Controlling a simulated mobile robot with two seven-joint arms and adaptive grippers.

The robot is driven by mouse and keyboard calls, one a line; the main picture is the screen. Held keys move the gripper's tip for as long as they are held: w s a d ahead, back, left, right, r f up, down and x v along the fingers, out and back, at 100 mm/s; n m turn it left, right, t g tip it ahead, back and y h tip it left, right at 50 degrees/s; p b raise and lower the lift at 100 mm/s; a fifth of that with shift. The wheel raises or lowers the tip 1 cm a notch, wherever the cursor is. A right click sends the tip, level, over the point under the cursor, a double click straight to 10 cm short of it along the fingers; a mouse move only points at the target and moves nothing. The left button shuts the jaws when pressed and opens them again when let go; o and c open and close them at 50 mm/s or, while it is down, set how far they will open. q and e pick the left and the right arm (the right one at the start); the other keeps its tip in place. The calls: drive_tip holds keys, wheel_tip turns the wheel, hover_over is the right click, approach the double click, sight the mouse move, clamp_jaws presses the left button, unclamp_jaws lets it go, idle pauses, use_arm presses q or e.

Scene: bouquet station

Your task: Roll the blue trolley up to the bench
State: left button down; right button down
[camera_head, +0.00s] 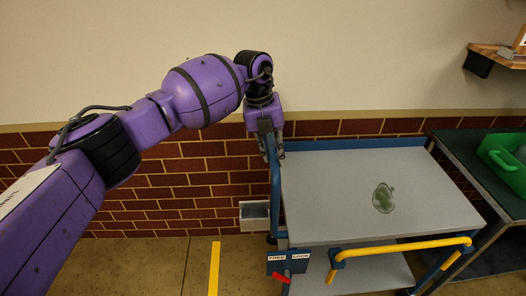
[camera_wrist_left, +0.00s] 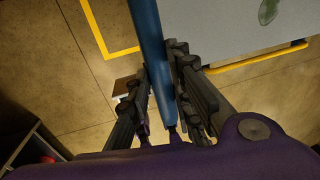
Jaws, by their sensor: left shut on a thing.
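The blue trolley (camera_head: 340,190) has a grey top, a lower shelf and a blue push handle (camera_head: 275,195) on its left side. My left gripper (camera_head: 272,150) is shut on the upper part of this handle. In the left wrist view the fingers (camera_wrist_left: 165,90) lie on both sides of the blue bar (camera_wrist_left: 150,40). A red lever (camera_head: 282,277) sits under a FREE/LOCK label (camera_head: 288,257) at the trolley's near left corner. A dark green-topped bench (camera_head: 470,150) stands close to the trolley's right side. My right gripper is not in view.
A green, glassy-looking item (camera_head: 383,198) lies on the trolley top. A yellow rail (camera_head: 400,247) runs along its near side. A green crate (camera_head: 500,155) sits on the bench. A brick wall (camera_head: 180,180) stands behind. A yellow floor line (camera_head: 214,268) marks open floor at left.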

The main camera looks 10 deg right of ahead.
use_arm(q)
drive_tip(key=shift+d, duration=0.2)
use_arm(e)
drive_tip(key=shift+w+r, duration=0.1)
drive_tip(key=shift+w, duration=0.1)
use_arm(q)
drive_tip(key=c, duration=1.7)
unclamp_jaws()
drive_tip(key=shift+d, duration=0.1)
drive_tip(key=shift+o, duration=0.6)
drive_tip(key=shift+d, duration=0.1)
wheel_tip(320, 180, up, 12)
drive_tip(key=a, duration=0.2)
drive_tip(key=shift+a, duration=0.25)
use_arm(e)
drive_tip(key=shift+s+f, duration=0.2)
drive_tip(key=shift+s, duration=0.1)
use_arm(q)
drive_tip(key=shift+f, duration=0.15)
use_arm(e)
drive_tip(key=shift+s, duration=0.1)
